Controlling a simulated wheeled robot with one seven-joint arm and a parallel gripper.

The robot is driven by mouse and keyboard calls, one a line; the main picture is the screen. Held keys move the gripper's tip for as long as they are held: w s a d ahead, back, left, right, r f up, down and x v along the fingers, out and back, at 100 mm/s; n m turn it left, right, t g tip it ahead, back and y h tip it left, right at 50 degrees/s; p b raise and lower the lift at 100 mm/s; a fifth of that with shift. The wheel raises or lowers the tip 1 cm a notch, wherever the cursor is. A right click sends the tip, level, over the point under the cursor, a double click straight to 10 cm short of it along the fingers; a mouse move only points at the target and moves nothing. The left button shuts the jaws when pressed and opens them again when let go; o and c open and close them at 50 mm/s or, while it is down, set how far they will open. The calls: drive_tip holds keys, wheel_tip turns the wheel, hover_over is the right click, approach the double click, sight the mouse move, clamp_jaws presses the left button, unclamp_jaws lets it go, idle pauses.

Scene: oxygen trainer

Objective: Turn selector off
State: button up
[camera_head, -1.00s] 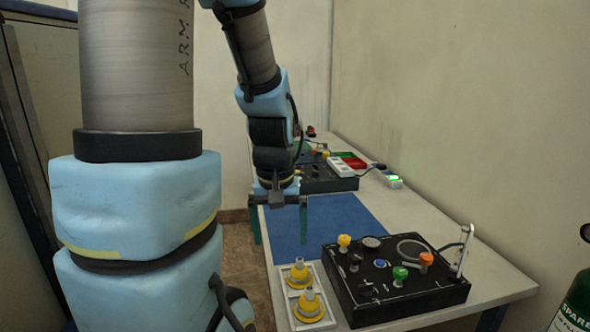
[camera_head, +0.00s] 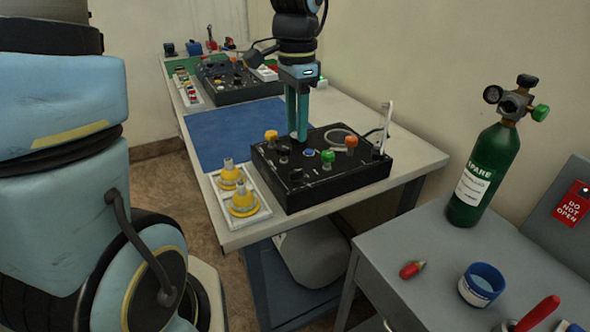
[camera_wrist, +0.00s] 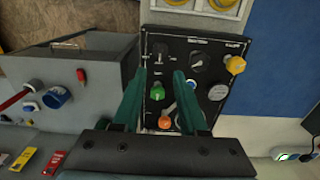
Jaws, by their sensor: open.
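The black trainer box (camera_head: 325,187) sits at the table's near end. Its top carries a green knob (camera_head: 328,157), an orange knob (camera_head: 351,141), a yellow-orange knob (camera_head: 271,136), a blue button (camera_head: 309,152) and black knobs (camera_head: 297,174). Which one is the selector I cannot tell; the labels are too small. In the wrist view, the green knob (camera_wrist: 157,92) shows between my fingers, with black pointer knobs (camera_wrist: 195,58) beyond the tips. My gripper (camera_head: 298,136) points down over the box's back part, open and empty. It also shows in the wrist view (camera_wrist: 160,74).
A white tray (camera_head: 262,213) with yellow fittings stands left of the box. An upright metal lever (camera_head: 386,125) and a cable rise at its right. A green cylinder (camera_head: 485,172) stands on the grey side table (camera_head: 385,262). The blue mat (camera_head: 232,130) is clear.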

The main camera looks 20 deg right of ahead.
sight(296, 171)
wheel_tip(296, 171, down, 10)
drive_tip(key=shift+f+p, duration=0.15)
drive_tip(key=shift+p, duration=0.55)
clamp_jaws()
